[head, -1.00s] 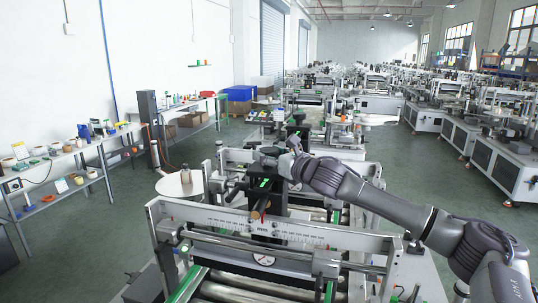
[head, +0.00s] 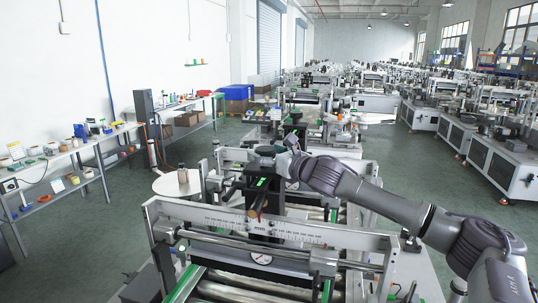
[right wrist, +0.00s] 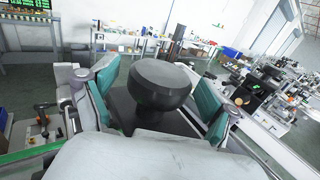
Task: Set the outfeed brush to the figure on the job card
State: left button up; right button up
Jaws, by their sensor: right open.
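A labeller (head: 330,234) with a white frame stands in front of me, with a ruled scale (head: 235,223) along its front beam. Behind the beam is a black upright block with a small lit green display (head: 262,183) and a round black knob (head: 266,151) on top. My right gripper (head: 281,152) is at this knob. In the right wrist view the teal pads of my right gripper (right wrist: 157,80) stand open on both sides of the black knob (right wrist: 160,82), with a gap visible at the right. A round dial (head: 262,259) sits low on the front. I cannot identify a job card.
A round pale table (head: 178,185) stands left of the labeller. Benches (head: 75,148) with small items line the left wall. More labellers (head: 500,160) stand in rows behind and at the right. Green floor (head: 410,175) is free between the rows.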

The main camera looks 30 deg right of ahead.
aim_at(273, 155)
jog(key=s, duration=0.5)
jog(key=s+d, duration=0.1)
jog(key=s, duration=0.1)
jog(key=shift+s, duration=0.25)
jog(key=shift+w, duration=0.1)
